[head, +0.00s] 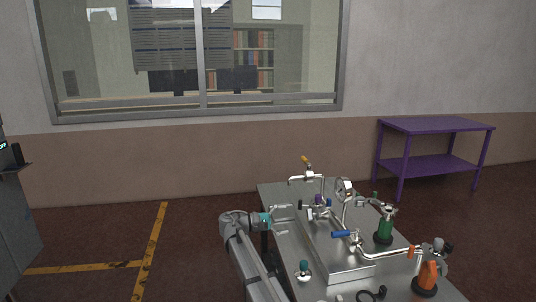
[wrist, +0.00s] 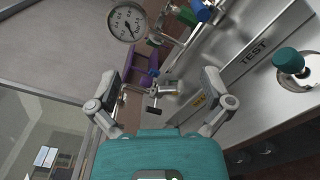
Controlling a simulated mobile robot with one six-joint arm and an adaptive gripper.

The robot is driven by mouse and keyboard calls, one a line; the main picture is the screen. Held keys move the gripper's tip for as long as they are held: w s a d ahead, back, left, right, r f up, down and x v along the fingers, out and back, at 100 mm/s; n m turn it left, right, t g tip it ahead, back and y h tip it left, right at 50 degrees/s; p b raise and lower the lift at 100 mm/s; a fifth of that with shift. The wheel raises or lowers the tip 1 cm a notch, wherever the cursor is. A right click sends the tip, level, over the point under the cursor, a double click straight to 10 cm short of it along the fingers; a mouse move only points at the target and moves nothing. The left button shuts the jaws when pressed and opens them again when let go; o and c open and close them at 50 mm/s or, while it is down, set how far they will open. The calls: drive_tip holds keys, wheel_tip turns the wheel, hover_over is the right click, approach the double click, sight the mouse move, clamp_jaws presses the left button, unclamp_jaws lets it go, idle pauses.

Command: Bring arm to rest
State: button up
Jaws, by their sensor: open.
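My gripper (wrist: 160,98) is open in the wrist view, its two fingers spread with nothing between them. In the head view my grey arm reaches up from the bottom, and my gripper (head: 284,212) is over the left side of the metal bench (head: 288,250). Beyond the fingers the wrist view shows a round pressure gauge (wrist: 127,22) on piping. A panel marked TEST (wrist: 254,52) and a teal knob (wrist: 287,60) are to the right. The gripper appears apart from all of these.
A purple table (head: 436,125) stands by the wall at right. A grey cabinet (head: 15,225) is at far left. Floor with yellow lines (head: 150,252) is clear between.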

drive_tip(key=s+d+f+m+g+y+p, duration=0.35)
drive_tip(key=s+d+y+p, duration=0.45)
drive_tip(key=s+d, duration=0.5)
drive_tip(key=s+a+m+y+p, duration=0.1)
drive_tip(key=s+m+y+p, duration=0.3)
drive_tip(key=s, duration=0.9)
drive_tip(key=y+p, duration=0.3)
drive_tip(key=y, duration=0.2)
drive_tip(key=shift+s+a+r+m, duration=0.3)
drive_tip(key=shift+r+m, duration=0.05)
